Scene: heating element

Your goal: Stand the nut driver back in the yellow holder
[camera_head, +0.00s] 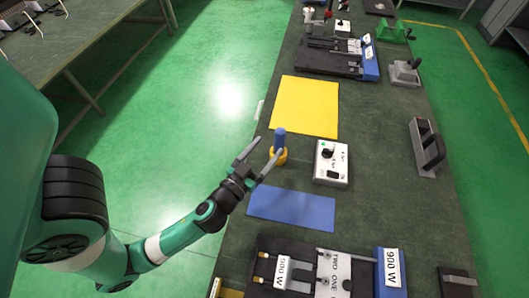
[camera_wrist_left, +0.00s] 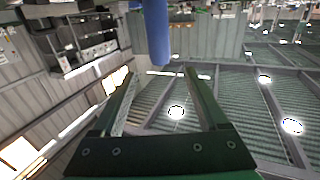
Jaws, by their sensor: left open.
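The nut driver shows as a blue handle (camera_head: 280,137) that stands upright at the yellow holder (camera_head: 279,157) on the bench; its shaft is hidden. The handle appears to be in the holder, but I cannot see how deep it sits. My left gripper (camera_head: 268,148) is open, just left of the handle and holder, with one finger overlapping the holder in the head view. In the left wrist view the blue handle (camera_wrist_left: 157,32) hangs in from the top edge, just beyond and between the two spread fingertips (camera_wrist_left: 160,72); nothing is gripped. My right gripper is not in view.
A white switch box (camera_head: 331,163) stands right of the holder. A yellow mat (camera_head: 304,106) lies behind it and a blue mat (camera_head: 291,208) in front. A black fixture with 900 W labels (camera_head: 330,272) is at the near end. A black-handled block (camera_head: 427,147) stands further right.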

